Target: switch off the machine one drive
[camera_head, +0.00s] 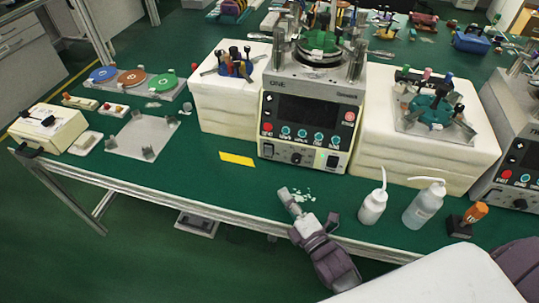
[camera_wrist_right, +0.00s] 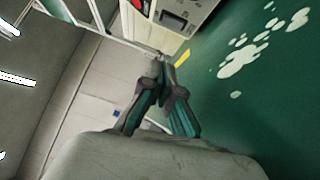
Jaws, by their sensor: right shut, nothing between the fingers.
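A lapping machine (camera_head: 309,112) stands in the middle of the green bench. Its front panel has a dark screen, a row of teal buttons, a red button (camera_head: 268,128), a knob (camera_head: 296,158) and a black rocker switch (camera_head: 332,160). A second machine (camera_head: 517,150) is cut off at the right edge. My left gripper is not in view.
White droplets (camera_head: 302,195) lie on the bench by the right gripper. Two white bottles (camera_head: 372,206) (camera_head: 424,205) and an orange-handled tool (camera_head: 472,214) stand to the right. A yellow label (camera_head: 237,159) lies left of the panel. White blocks (camera_head: 225,100) (camera_head: 385,150) flank the machine.

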